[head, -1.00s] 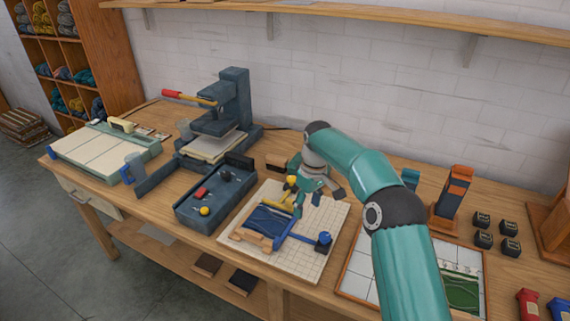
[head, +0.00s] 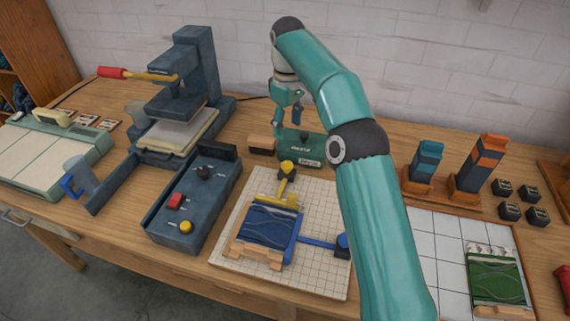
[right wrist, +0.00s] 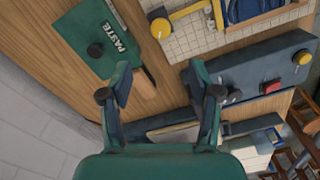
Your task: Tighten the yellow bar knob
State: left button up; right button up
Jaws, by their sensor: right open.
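The yellow bar knob (head: 287,167) stands at the back of the gridded board (head: 320,195), on the end of a yellow bar (head: 283,188). The bar reaches a blue piece of work (head: 268,228) in a wooden frame. The knob also shows at the top of the right wrist view (right wrist: 160,27). My right gripper (head: 288,112) is open and empty. It is above and behind the knob, apart from it, near the green paste box. In the right wrist view its two fingers (right wrist: 158,78) are spread with nothing between them. My left gripper is not in view.
The green paste box (head: 302,148) lies behind the board. A blue bar with a blue knob (head: 342,241) is at the board's right. A dark control box (head: 194,198) and a press (head: 185,95) stand left. A tiled tray (head: 440,240) lies right.

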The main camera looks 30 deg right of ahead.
aim_at(287, 164)
notch_tip(287, 164, down, 12)
jog(key=b, duration=0.3)
jog(key=shift+f, duration=0.7)
jog(key=shift+c, duration=0.2)
jog(key=c, duration=1.1)
jog(key=shift+r, duration=0.1)
